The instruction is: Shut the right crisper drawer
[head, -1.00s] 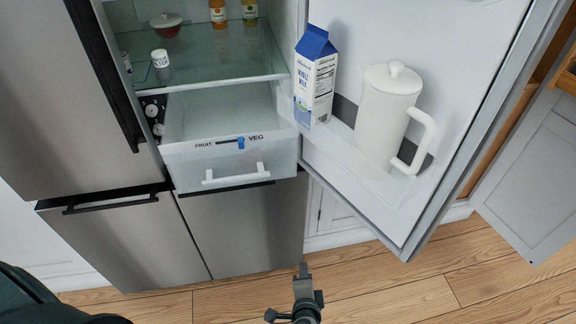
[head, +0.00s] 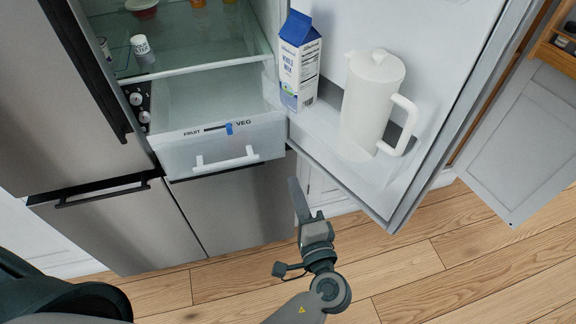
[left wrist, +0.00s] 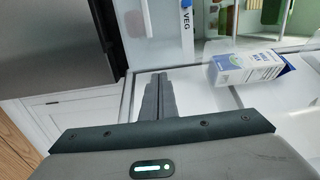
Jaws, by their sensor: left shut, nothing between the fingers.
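The crisper drawer (head: 215,144), pale and translucent with a FRUIT/VEG slider, is pulled out below the glass shelf. Its white bar handle (head: 226,159) is on the front; in the left wrist view the handle (left wrist: 147,18) is at the top. My left gripper (head: 294,183) is shut and empty, just right of and slightly below the drawer front, apart from it in the head view. Its closed fingers also show in the left wrist view (left wrist: 158,82), pointing up, right of the handle. My right gripper is not in view.
The open fridge door (head: 400,205) stands on the right, holding a milk carton (head: 299,62) and a white pitcher (head: 370,105). A glass shelf (head: 185,62) is above the drawer. Dark fridge handles (head: 105,193) are at left. The wood floor (head: 400,260) is clear.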

